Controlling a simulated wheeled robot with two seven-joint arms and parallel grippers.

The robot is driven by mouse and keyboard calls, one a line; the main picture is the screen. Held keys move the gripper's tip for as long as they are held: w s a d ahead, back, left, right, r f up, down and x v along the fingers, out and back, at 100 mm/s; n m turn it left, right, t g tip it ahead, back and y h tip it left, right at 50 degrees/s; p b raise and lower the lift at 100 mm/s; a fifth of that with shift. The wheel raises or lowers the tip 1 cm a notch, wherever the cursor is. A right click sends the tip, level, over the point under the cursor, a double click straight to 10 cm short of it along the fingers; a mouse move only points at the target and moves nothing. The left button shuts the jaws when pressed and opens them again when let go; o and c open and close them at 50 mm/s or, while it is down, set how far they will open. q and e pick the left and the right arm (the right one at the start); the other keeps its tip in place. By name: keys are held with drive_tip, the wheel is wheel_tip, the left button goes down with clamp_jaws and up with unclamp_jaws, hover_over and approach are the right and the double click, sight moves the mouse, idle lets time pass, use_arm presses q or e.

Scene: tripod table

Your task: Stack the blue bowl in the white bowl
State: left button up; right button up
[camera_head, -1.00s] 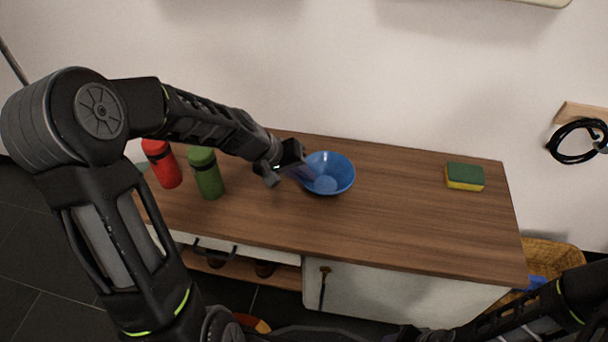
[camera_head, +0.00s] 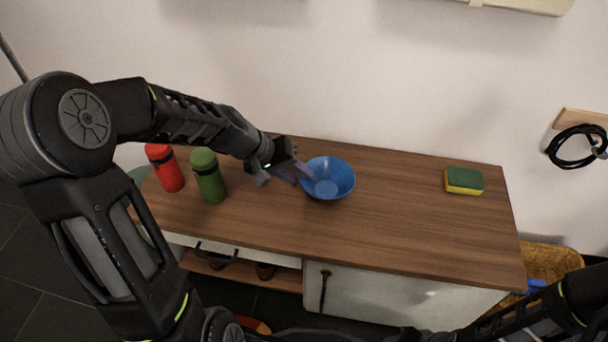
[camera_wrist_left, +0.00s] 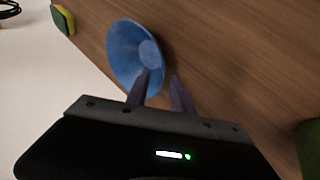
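The blue bowl (camera_head: 338,172) stands upright on the wooden cabinet top. It also shows in the left wrist view (camera_wrist_left: 122,54). My left gripper (camera_head: 300,171) is at the bowl's left side, with its fingers pointing toward the bowl. In the left wrist view the two fingers (camera_wrist_left: 162,82) are apart. One finger overlaps the bowl in the picture and the other is outside its rim over the wood; I cannot tell whether either touches it. I see no white bowl in either view. My right arm shows at the lower right, without clear fingers.
A red bottle (camera_head: 165,170) and a green bottle (camera_head: 208,178) stand left of the bowl, near my left arm. A green and yellow sponge (camera_head: 464,181) lies at the right. The cabinet top (camera_head: 410,220) between bowl and sponge is clear. A wall rises behind.

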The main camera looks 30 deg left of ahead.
use_arm(q)
drive_tip(key=p+v, duration=0.2)
drive_tip(key=v, duration=0.6)
drive_tip(key=shift+r, duration=0.2)
drive_tip(key=shift+s, duration=0.15)
drive_tip(key=shift+c, duration=0.6)
